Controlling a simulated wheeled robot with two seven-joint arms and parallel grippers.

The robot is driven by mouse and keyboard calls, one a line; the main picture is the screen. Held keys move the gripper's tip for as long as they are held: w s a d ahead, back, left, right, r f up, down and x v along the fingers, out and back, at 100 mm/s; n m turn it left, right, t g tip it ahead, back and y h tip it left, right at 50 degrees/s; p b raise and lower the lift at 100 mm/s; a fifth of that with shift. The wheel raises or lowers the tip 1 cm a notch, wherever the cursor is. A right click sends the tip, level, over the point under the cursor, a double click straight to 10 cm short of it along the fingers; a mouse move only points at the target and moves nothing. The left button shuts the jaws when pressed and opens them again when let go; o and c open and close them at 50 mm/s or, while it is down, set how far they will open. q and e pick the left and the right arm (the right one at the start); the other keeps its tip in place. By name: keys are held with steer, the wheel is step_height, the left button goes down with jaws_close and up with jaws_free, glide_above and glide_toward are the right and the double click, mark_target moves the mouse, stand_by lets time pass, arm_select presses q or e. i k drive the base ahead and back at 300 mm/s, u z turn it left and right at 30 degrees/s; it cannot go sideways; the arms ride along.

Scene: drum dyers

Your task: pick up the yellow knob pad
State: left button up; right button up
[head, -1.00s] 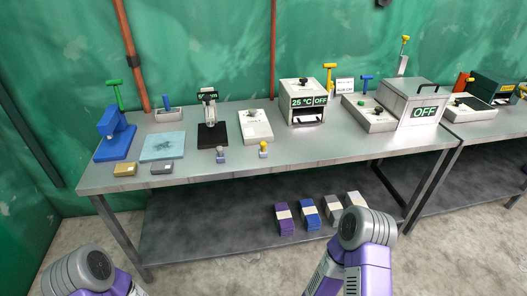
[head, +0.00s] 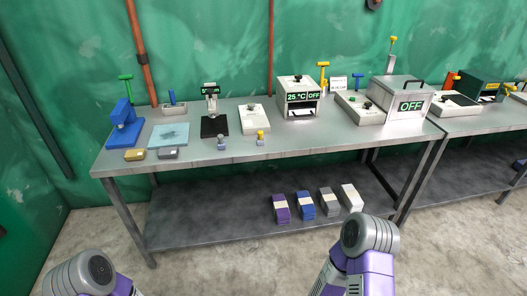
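A small pad with a yellow knob (head: 260,137) stands upright on the metal table (head: 190,183), near its front edge and right of the middle of the left half. A similar small pad with a grey-blue knob (head: 221,143) stands to its left. My two arms show only at the bottom of the head view, below and in front of the table. Neither gripper is in the frame, and nothing of either arm touches the pad.
Behind the pad are a white box (head: 255,119) and a black-based press (head: 214,126). A 25 °C oven (head: 298,96) stands to the right, with a grey OFF box (head: 402,101) beyond. Coloured stacks (head: 304,205) lie on the lower shelf. The tabletop before the oven is clear.

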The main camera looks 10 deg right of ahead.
mark_target(260, 139)
steer(key=u, duration=0.4)
steer(key=i, duration=1)
steer(key=z, duration=0.7)
